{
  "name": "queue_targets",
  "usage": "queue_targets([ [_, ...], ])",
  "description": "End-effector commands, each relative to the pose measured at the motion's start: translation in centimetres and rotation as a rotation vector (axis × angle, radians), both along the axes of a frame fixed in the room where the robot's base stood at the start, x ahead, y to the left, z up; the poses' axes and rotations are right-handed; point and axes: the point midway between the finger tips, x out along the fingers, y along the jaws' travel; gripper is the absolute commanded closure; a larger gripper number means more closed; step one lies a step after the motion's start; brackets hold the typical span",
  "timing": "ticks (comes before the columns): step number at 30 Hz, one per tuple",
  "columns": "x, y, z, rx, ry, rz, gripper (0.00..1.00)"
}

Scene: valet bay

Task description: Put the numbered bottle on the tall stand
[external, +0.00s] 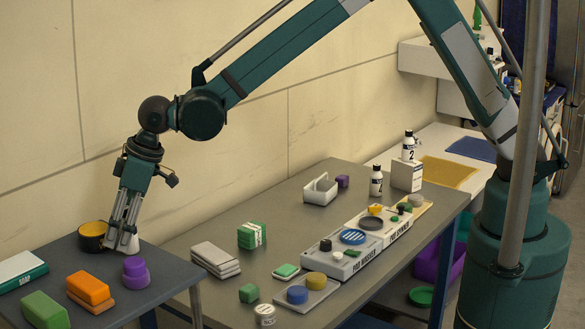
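One white bottle with a black cap and a "2" on its label (408,147) stands upright on a white box-like stand (406,176) at the far right of the grey table. A second similar bottle, also marked "2" (376,182), stands upright on the table just left of the stand. My gripper (122,239) is far from both, pointing down over the dark table at the left. Its fingers are at a small white object (130,244), beside a black and yellow cup (93,236). Whether the fingers grip the white object is unclear.
The grey table holds a white tape dispenser (320,189), pad trays (352,245) with coloured discs, grey stacked blocks (215,260) and a green bundle (251,235). Orange blocks (88,288) and a purple piece (136,271) are near my gripper. The grey table's back middle is clear.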

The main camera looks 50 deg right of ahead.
Motion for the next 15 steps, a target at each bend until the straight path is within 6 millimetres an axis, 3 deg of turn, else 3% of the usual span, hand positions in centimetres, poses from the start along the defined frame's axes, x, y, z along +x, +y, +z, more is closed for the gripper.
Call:
queue_targets([
  [15, -0.2, -0.3, 1.1, 0.0, 0.0, 0.0, 0.6],
])
